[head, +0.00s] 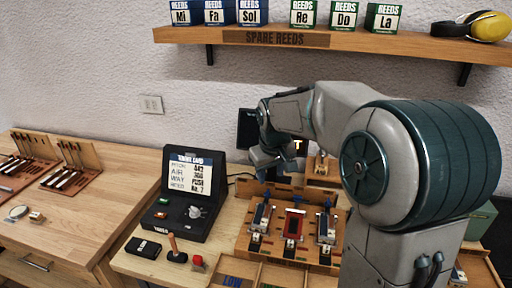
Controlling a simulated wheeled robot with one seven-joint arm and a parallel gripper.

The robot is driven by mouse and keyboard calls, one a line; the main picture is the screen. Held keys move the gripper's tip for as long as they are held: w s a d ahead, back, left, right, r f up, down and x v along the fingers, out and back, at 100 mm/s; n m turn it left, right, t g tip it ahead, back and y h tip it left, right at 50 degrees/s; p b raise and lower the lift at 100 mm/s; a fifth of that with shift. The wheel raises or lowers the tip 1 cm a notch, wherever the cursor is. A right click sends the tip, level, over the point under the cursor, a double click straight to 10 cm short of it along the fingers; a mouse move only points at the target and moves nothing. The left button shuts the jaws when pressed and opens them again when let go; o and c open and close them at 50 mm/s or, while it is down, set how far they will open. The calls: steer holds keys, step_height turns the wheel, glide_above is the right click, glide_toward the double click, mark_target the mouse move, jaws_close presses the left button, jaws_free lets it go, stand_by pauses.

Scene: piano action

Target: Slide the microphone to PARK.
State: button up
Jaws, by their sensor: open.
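My gripper (272,172) hangs at the end of my arm, above the back left of a wooden fixture (245,240). Its fingers are small and dark here, and I see nothing held in them. I cannot make out a microphone or a PARK mark with certainty; my arm covers the area behind and right of the fixture. The fixture carries several reed units in a row, the middle one with a red frame (293,225).
A black tuning device (182,205) with screen and knob stands left of the fixture. Before it are a black box (143,247), a wooden-handled tool (175,248) and a red button (197,262). A shelf (350,42) with reed boxes hangs above.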

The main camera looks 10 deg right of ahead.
steer(key=w+d+r+n+y+p, duration=0.1)
steer(key=w+d+r+p, duration=0.1)
steer(key=w, duration=0.5)
steer(key=w+d+r+y+p, duration=0.1)
steer(key=w+p, duration=0.2)
steer(key=w, duration=0.4)
steer(key=shift+t, duration=0.5)
steer(key=p+x, duration=0.1)
steer(key=x, duration=0.3)
steer(key=p+x, duration=0.1)
steer(key=x, duration=0.4)
steer(key=p+x, duration=0.1)
steer(key=x, duration=0.3)
steer(key=shift+w+d+f, duration=0.1)
steer(key=shift+w+f, duration=0.15)
steer(key=shift+w, duration=0.2)
